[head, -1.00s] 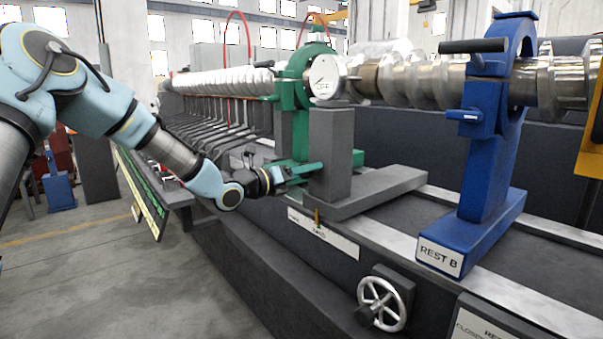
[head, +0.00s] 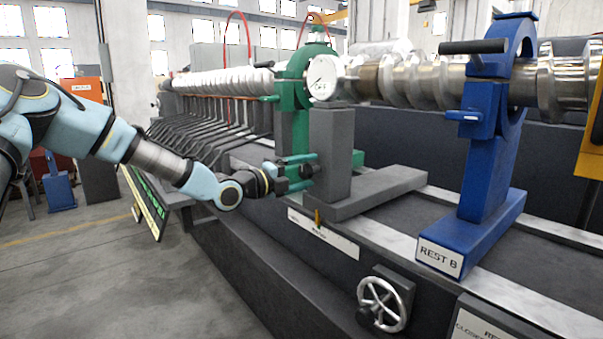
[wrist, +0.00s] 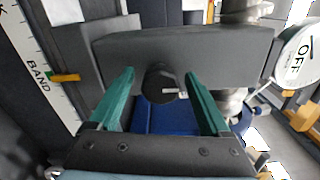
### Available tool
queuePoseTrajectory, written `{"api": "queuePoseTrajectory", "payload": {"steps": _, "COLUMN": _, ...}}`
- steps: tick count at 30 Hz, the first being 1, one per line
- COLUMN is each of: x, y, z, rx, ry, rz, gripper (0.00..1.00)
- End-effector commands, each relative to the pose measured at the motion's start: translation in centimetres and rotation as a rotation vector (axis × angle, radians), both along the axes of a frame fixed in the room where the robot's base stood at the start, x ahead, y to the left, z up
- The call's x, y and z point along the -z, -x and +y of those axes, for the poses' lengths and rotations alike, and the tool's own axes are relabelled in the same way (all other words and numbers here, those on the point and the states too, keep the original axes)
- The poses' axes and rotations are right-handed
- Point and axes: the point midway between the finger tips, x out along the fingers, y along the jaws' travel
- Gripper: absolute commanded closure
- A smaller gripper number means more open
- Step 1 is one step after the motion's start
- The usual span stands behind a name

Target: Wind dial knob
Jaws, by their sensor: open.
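A black round knob (wrist: 160,82) with a pale mark sits on the side of a grey post (wrist: 215,55) in the wrist view. My gripper (head: 308,171) is open, with its green fingers pointing at the post. In the wrist view the fingers lie on either side of the knob, with visible gaps; I cannot tell how deep they reach past it. In the head view the knob is partly hidden by the fingers. A round white dial (head: 322,77) stands above the post; its face reads OFF in the wrist view (wrist: 298,55).
A green rest (head: 293,110) stands behind the post. A blue rest (head: 485,160) labelled REST B stands to the right. A handwheel (head: 385,303) is on the bed's front. Open floor (head: 120,280) lies at left.

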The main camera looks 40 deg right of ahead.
Motion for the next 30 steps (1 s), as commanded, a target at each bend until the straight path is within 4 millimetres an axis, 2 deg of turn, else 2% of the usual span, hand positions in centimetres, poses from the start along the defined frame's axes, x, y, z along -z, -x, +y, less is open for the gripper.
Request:
{"api": "queuePoseTrajectory", "payload": {"steps": 18, "x": -0.3, "y": -0.4, "z": 5.8, "rx": -0.001, "ry": -0.002, "rz": 0.0, "gripper": 0.19}}
{"api": "queuePoseTrajectory", "payload": {"steps": 23, "x": -0.1, "y": -0.4, "z": 6.6, "rx": -0.001, "ry": 0.0, "rz": 0.0, "gripper": 0.19}}
{"api": "queuePoseTrajectory", "payload": {"steps": 30, "x": 0.0, "y": -0.4, "z": 6.6, "rx": 0.0, "ry": 0.0, "rz": -0.001, "gripper": 0.19}}
